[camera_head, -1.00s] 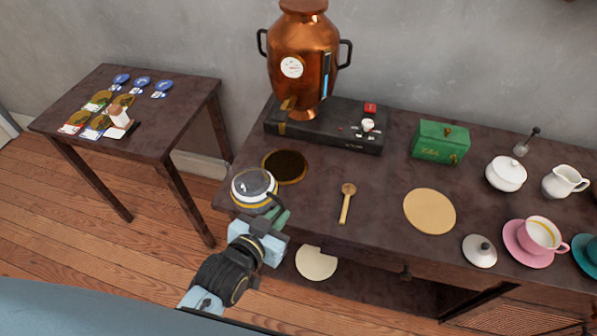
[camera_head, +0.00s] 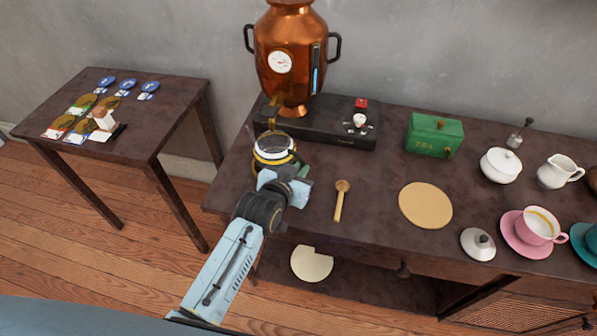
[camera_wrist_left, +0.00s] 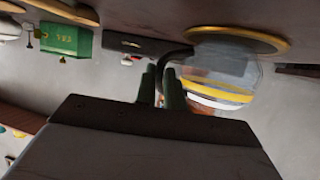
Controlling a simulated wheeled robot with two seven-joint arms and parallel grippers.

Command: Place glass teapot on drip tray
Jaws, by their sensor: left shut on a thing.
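The glass teapot (camera_head: 274,150), clear with a white and yellow band, is upright in the head view, in front of the copper urn. My left gripper (camera_head: 289,184) is shut on its dark handle (camera_wrist_left: 172,55), which shows in the left wrist view. In that tilted-over view the teapot (camera_wrist_left: 222,80) lines up with the round drip tray (camera_wrist_left: 275,42) with its gold rim. I cannot tell whether the base touches the tray. My right gripper is not in view.
The copper urn (camera_head: 284,60) stands on a black base (camera_head: 340,138) just behind. A wooden spoon (camera_head: 340,202), a tan round mat (camera_head: 425,205) and a green box (camera_head: 433,135) are to the right. A side table (camera_head: 120,115) stands at left.

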